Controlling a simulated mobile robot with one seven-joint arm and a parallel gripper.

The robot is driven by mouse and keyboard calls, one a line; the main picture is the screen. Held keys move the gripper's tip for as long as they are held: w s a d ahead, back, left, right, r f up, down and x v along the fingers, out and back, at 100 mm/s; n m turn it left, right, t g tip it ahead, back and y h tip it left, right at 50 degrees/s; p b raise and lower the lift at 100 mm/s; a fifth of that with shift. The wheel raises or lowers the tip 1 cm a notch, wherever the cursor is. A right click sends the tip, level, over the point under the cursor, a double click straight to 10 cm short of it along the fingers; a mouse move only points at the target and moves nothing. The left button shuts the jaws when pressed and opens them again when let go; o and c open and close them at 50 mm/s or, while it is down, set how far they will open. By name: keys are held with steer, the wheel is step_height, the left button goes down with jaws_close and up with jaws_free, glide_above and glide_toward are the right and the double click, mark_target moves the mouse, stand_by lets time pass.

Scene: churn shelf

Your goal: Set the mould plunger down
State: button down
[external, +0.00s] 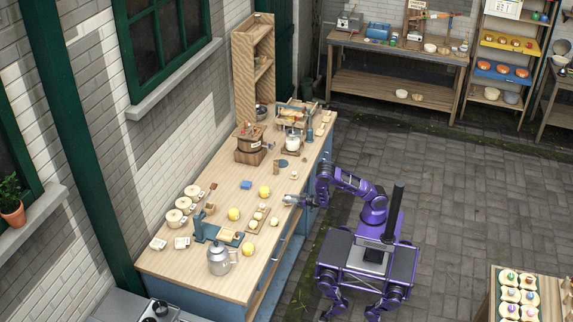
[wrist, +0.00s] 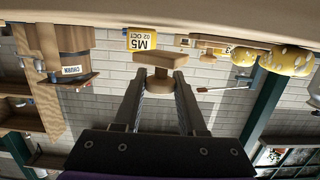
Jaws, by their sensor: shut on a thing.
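My gripper (wrist: 160,76) is shut on the mould plunger (wrist: 160,57), a small light-wood piece with a wide end and a narrower rounded end between my fingers. The wrist view is upside down, with the worktop (wrist: 215,15) along its top. The plunger's wide end points toward the worktop; I cannot tell whether it touches. In the external view my gripper (external: 293,200) is low over the right front edge of the long wooden worktop (external: 205,275). The plunger is too small to make out there.
A wooden churn (external: 250,146) stands farther back. A yellow M5 label (wrist: 141,39) shows beyond the plunger. Some bare wood lies around my gripper.

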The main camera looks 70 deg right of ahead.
mark_target(284, 191)
steer(key=w+d+r+m+g+h, duration=0.1)
steer(key=w+d+r+m+h, duration=0.2)
steer(key=d, duration=0.3)
steer(key=w+d+r+m+g+h, duration=0.2)
steer(key=w+d+r+m+h, duration=0.1)
steer(key=d+h, duration=0.3)
steer(key=shift+w+r+m, duration=0.25)
steer(key=shift+r+m, duration=0.15)
steer(key=shift+r, duration=0.3)
steer(key=shift+f+b, duration=0.6)
steer(key=shift+f, duration=4.2)
steer(key=shift+f+b, duration=0.3)
steer(key=shift+b, duration=0.05)
steer(key=shift+c, duration=2.4)
jaws_free()
steer(key=shift+r, duration=0.1)
